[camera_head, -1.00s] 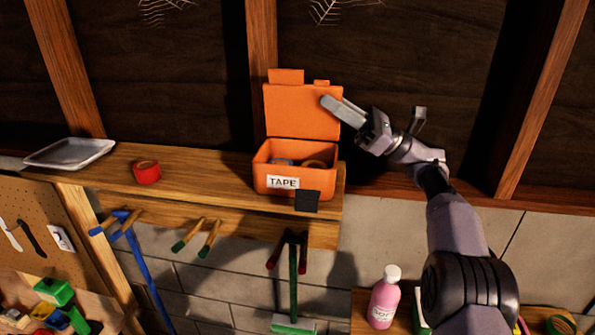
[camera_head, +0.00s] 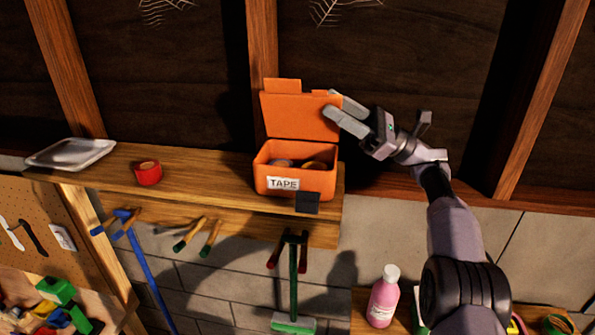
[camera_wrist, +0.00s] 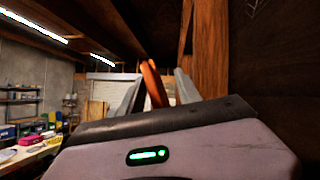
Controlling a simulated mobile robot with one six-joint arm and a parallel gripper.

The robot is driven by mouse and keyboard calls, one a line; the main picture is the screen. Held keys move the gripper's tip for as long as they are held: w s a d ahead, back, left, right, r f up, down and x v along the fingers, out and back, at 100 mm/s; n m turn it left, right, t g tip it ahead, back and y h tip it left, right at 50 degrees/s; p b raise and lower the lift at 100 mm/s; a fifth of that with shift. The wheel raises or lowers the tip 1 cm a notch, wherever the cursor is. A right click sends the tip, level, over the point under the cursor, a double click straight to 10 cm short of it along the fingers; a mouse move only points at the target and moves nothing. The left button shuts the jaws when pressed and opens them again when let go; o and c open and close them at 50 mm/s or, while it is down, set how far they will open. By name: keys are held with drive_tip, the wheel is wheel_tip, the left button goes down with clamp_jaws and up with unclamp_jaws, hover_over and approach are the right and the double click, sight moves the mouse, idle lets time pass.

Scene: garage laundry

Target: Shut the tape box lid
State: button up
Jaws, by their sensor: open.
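The orange tape box (camera_head: 265,180) with a white TAPE label stands on the wooden shelf, with rolls of tape inside. In the wrist view, the orange lid (camera_wrist: 152,84) shows edge-on between the two fingers. I cannot tell whether either finger touches it.
A red tape roll (camera_head: 148,172) and a grey tray (camera_head: 72,153) are on the shelf (camera_head: 205,175) to the left. A black square (camera_head: 307,203) is at the box's front right corner. Tools hang below, and a pink bottle (camera_head: 383,298) stands lower right.

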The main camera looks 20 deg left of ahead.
drive_tip(key=w+d, duration=0.1)
drive_tip(key=d, duration=0.5)
drive_tip(key=shift+w, duration=0.25)
idle(0.7)
